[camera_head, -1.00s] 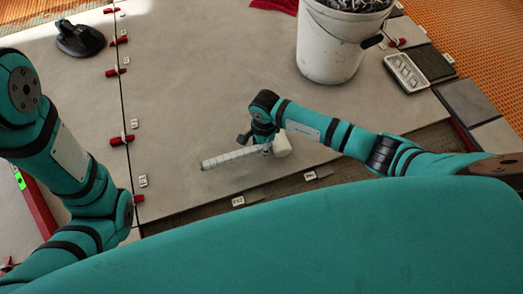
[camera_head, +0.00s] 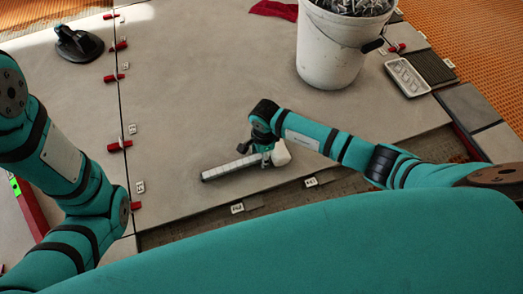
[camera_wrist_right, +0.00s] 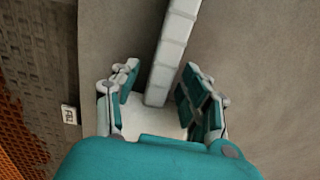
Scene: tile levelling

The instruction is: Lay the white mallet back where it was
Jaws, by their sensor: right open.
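The white mallet lies on the large grey tile (camera_head: 200,120), near its front edge. Its segmented white handle (camera_head: 230,168) points left and its white head (camera_head: 280,154) is at the right end. My right gripper (camera_head: 264,157) is low over the head end. In the right wrist view, the gripper (camera_wrist_right: 160,92) is open, with one finger on each side of the mallet handle (camera_wrist_right: 174,45) and gaps between. The head (camera_wrist_right: 153,124) is partly hidden by my gripper's body. My left arm shows at the left, but its gripper is out of view.
A white bucket (camera_head: 328,50) stands at the back right beside a pale tray (camera_head: 407,76). A black suction lifter (camera_head: 78,43) stands at the back left. Red clips (camera_head: 119,145) line the tile joint. The tile's middle is clear.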

